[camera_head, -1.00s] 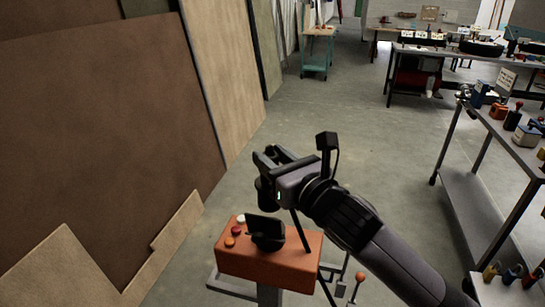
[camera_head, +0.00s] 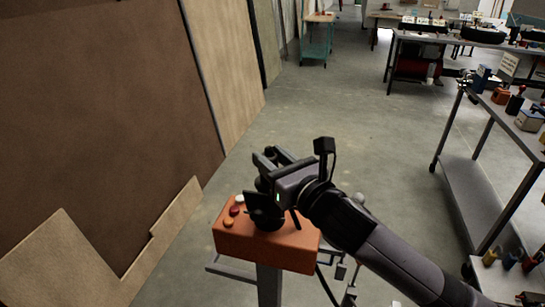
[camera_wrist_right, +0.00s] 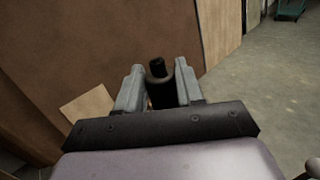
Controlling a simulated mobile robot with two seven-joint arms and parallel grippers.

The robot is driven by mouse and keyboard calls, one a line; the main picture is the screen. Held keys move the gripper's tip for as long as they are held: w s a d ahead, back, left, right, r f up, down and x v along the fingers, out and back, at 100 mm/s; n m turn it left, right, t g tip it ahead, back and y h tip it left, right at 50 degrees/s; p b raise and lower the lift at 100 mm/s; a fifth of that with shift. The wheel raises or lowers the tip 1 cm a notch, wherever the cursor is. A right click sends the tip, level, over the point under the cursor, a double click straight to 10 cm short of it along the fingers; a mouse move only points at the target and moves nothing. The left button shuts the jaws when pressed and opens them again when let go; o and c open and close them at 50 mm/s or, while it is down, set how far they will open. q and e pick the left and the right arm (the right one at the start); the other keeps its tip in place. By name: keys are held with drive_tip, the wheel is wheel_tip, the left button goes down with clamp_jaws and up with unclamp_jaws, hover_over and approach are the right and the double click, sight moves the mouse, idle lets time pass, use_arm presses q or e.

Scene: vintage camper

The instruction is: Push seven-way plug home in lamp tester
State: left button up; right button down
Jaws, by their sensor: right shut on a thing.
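The lamp tester (camera_head: 265,248) is an orange box on a grey stand, with white, red and orange buttons on its left side. Its black socket (camera_head: 266,217) with a raised flap is on top. My right gripper (camera_head: 264,163) is over the socket and shut on the black plug; between the fingers in the right wrist view (camera_wrist_right: 158,95), the plug's round black end (camera_wrist_right: 157,66) shows. The gripper overlaps the socket in the head view, so I cannot tell whether the plug is inside it or how deep. My left gripper is not in view.
Brown and tan boards (camera_head: 110,120) lean along the left. A grey metal cart (camera_head: 480,185) with tools stands on the right. A black cable hangs below the tester's right side. The concrete floor (camera_head: 340,120) behind the tester is clear.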

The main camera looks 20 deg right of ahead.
drive_tip(key=shift+p, duration=1)
idle(1.5)
drive_tip(key=shift+f+b, duration=1.3)
drive_tip(key=shift+f, duration=0.55)
drive_tip(key=shift+r, duration=0.1)
drive_tip(key=shift+r+p, duration=1.35)
drive_tip(key=shift+p, duration=0.3)
drive_tip(key=shift+p, duration=0.5)
